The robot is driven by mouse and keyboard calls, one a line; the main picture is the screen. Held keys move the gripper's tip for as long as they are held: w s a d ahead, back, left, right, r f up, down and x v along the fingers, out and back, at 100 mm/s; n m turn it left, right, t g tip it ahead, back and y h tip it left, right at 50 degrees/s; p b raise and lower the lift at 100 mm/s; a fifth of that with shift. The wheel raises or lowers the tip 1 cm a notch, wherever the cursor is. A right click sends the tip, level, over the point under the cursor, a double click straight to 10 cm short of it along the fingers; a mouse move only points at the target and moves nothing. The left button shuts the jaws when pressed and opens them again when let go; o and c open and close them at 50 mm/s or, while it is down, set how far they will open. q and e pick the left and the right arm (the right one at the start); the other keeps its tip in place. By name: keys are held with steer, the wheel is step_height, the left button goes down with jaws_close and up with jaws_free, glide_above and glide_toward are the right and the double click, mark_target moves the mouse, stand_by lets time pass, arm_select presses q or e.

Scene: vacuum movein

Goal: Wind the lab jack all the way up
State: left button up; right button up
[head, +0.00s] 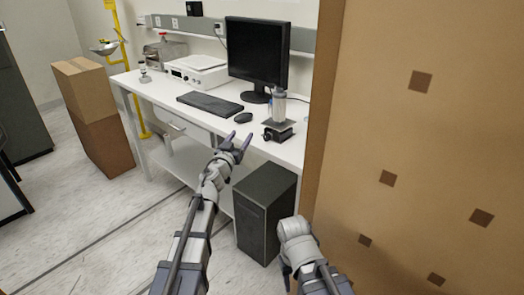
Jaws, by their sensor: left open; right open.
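The lab jack (279,130) is a small dark stand near the right end of the white bench, in front of the monitor. Its plate looks low, a short way above its base. A clear bottle-like vessel (279,106) stands upright on the plate. A small knob seems to show at its left side, too small to be sure. My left gripper (236,141) is open and empty at the bench's front edge, left of the jack and apart from it. My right gripper (287,272) is low, beside the dark cabinet, far below the jack; its fingers are partly hidden.
The bench (160,92) holds a monitor (257,52), keyboard (210,104), mouse (243,117) and white instrument (196,70). A dark cabinet (262,210) stands below its front. A tall brown carton (430,130) blocks the right side. Stacked boxes (88,85) stand left; floor between is clear.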

mark_target(265, 138)
arm_select(q)
step_height(265, 138, down, 4)
steer(key=d+f+m+g+h+b, duration=0.1)
steer(key=d+m+g+h+b, duration=0.1)
steer(key=d+m+g+h, duration=0.3)
steer(key=shift+n+t+h, duration=0.5)
steer(key=shift+h, duration=0.2)
steer(key=shift+w+d+r, duration=0.1)
steer(key=shift+w+d, duration=0.3)
steer(key=shift+w, duration=0.55)
steer(key=shift+w+d+r, duration=0.1)
steer(key=shift+w+d, duration=0.25)
steer(key=shift+w, duration=0.55)
steer(key=shift+w+d+r, duration=0.1)
steer(key=shift+w+d, duration=0.3)
steer(key=shift+w, duration=0.55)
steer(key=shift+c, duration=0.4)
jaws_close()
